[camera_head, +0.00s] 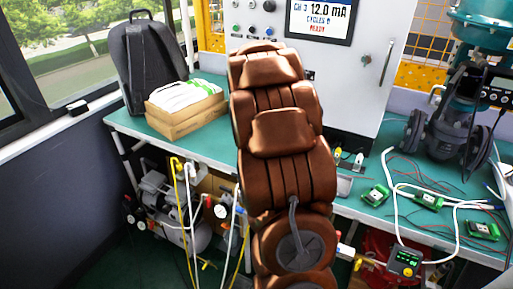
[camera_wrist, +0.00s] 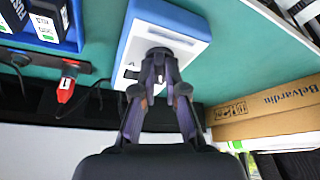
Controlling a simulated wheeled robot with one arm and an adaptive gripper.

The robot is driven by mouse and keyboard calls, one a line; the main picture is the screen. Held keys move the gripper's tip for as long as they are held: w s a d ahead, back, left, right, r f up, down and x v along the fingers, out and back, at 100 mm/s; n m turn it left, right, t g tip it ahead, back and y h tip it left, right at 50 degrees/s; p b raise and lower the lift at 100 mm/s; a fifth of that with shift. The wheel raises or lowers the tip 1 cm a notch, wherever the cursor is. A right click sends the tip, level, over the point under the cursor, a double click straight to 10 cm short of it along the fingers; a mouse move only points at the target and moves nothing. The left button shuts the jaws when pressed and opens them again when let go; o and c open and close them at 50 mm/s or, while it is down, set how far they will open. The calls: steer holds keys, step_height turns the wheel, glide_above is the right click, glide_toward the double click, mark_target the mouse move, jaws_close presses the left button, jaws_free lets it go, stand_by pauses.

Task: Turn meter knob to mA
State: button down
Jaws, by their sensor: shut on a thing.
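In the wrist view a blue-edged meter with a white face (camera_wrist: 190,46) lies on the green bench top. Its round dark knob (camera_wrist: 159,50) is partly covered by my fingertips, so its pointer and the markings around it cannot be read. My gripper (camera_wrist: 160,70) is shut on the knob, with one finger on each side. In the head view my arm fills the middle and hides the meter and my gripper.
A cardboard box (camera_wrist: 262,112) lies beside the meter; a red plug (camera_wrist: 66,84) and blue bin (camera_wrist: 72,38) are opposite. A cabinet screen (camera_head: 320,18) reads 12.0 mA, READY.

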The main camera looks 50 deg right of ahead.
steer(key=m, duration=0.2)
steer(key=m+g+h+b, duration=0.1)
steer(key=m, duration=0.1)
steer(key=shift+w+m+g, duration=0.15)
steer(key=shift+m+g, duration=0.15)
steer(key=shift+m, duration=0.1)
stand_by(0.4)
steer(key=c, duration=1.2)
jaws_free()
steer(key=shift+v, duration=6.05)
